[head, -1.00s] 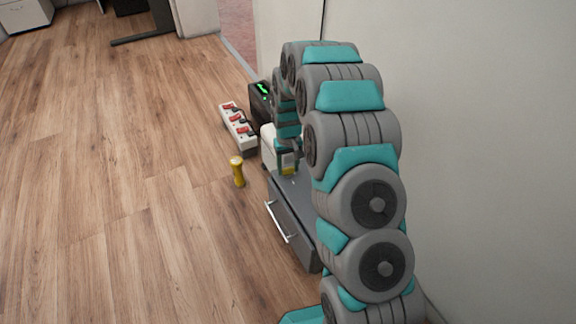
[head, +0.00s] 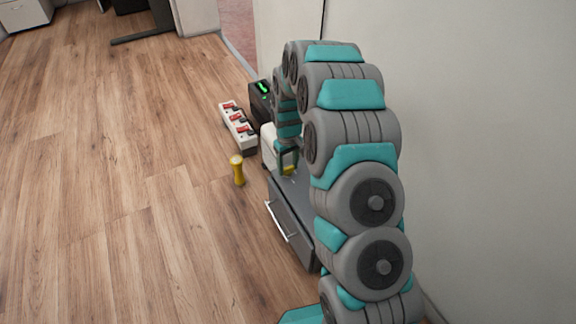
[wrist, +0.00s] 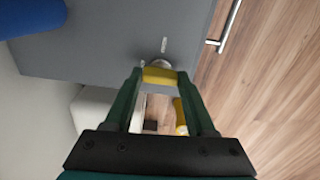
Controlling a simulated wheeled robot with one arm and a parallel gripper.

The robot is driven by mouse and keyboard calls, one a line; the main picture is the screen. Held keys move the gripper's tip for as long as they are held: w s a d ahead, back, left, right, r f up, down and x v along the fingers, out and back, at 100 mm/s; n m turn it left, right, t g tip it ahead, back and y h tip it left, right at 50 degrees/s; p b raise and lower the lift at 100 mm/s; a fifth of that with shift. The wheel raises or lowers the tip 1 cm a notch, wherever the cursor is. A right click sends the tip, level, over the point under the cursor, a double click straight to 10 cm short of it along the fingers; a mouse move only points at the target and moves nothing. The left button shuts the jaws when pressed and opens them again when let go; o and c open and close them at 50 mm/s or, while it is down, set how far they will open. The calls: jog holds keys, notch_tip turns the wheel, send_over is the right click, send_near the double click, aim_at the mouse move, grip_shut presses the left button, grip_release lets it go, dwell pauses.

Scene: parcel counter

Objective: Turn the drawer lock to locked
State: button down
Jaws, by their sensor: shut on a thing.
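The grey drawer unit (head: 281,207) has a bar handle (head: 276,222) on its front. A yellow lock knob (wrist: 160,76) sits at its top edge on a round metal collar (wrist: 158,64), and it also shows in the head view (head: 289,170). A short pale mark (wrist: 164,45) is on the grey surface by the collar. My gripper (wrist: 160,78) is shut on the yellow knob, one finger at each end; in the head view my gripper (head: 287,160) is over the unit's far end. The lock's exact setting cannot be told.
A white box (head: 268,148) stands right behind the unit. A yellow cylinder (head: 238,171) stands to its left. A white strip with red switches (head: 238,128) and a black device with a green display (head: 262,90) lie farther back.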

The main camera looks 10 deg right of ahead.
aim_at(288, 168)
jog(key=shift+c, duration=1.2)
grip_release()
jog(key=shift+r, duration=0.1)
notch_tip(288, 168, up, 7)
jog(key=shift+r, duration=0.3)
